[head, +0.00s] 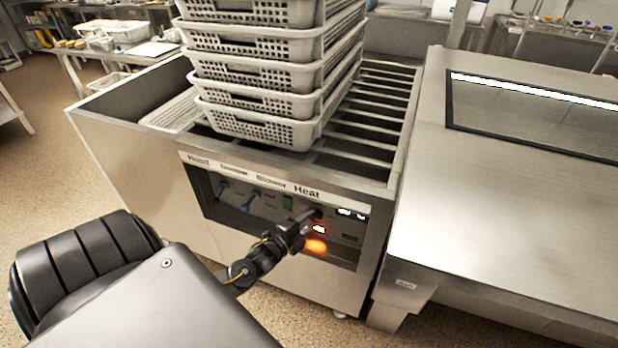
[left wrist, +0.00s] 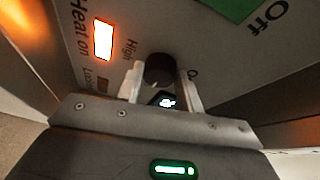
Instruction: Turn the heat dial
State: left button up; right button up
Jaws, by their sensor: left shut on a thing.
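The heat dial (left wrist: 158,68) is a round black knob on the grey control panel (left wrist: 215,55). In the left wrist view it sits between the two pale fingers of my left gripper (left wrist: 160,85), which is shut on it. The words "High" and "Heat on" are printed beside the dial. In the head view my left gripper (head: 306,223) reaches the panel below the "Heat" label (head: 307,193) and mostly hides the dial. My right gripper is not in view.
An orange light (head: 315,245) glows below my gripper, and a lit indicator (left wrist: 103,40) is near the dial. Stacked perforated baskets (head: 262,130) stand on the rails above. A steel table (head: 500,220) is at the right.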

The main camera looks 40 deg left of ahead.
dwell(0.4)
pick_arm(q)
jog(key=o, duration=1)
jog(key=shift+s+a+f, duration=0.1)
jog(key=shift+s+a, duration=0.05)
jog(key=shift+s, duration=2.55)
jog(key=shift+s+a, duration=0.15)
jog(key=shift+s, duration=2.5)
